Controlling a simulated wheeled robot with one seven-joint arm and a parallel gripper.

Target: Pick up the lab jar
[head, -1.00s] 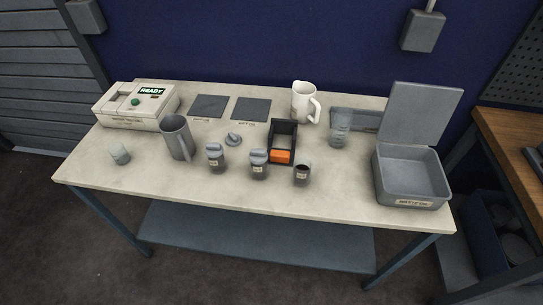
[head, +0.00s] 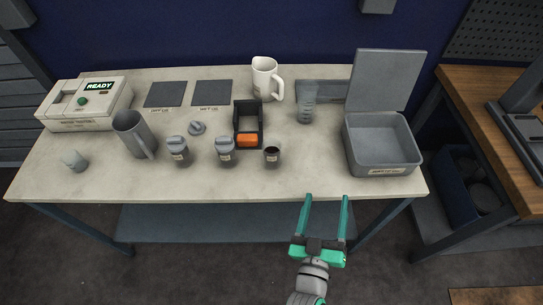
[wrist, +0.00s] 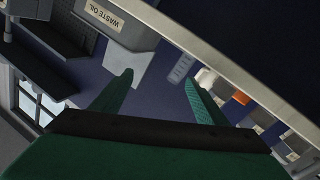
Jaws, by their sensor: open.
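Small jars stand near the front of the table (head: 330,183). Two grey-lidded jars with labels, one on the left (head: 178,154) and one in the middle (head: 226,152), stand upright. An open jar with dark contents (head: 272,157) stands to their right, and a loose grey lid (head: 197,128) lies behind them. I cannot tell which one is the lab jar. My gripper (head: 326,198) is open and empty at the table's front edge, right of the jars. In the wrist view its fingers (wrist: 158,80) are spread with nothing between them.
A grey pitcher (head: 131,137), a small cup (head: 75,161) and a READY machine (head: 90,108) are on the left. A black tray with an orange block (head: 246,139), white mug (head: 264,82) and clear beaker (head: 306,107) stand behind. An open waste-oil bin (head: 382,155) is right.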

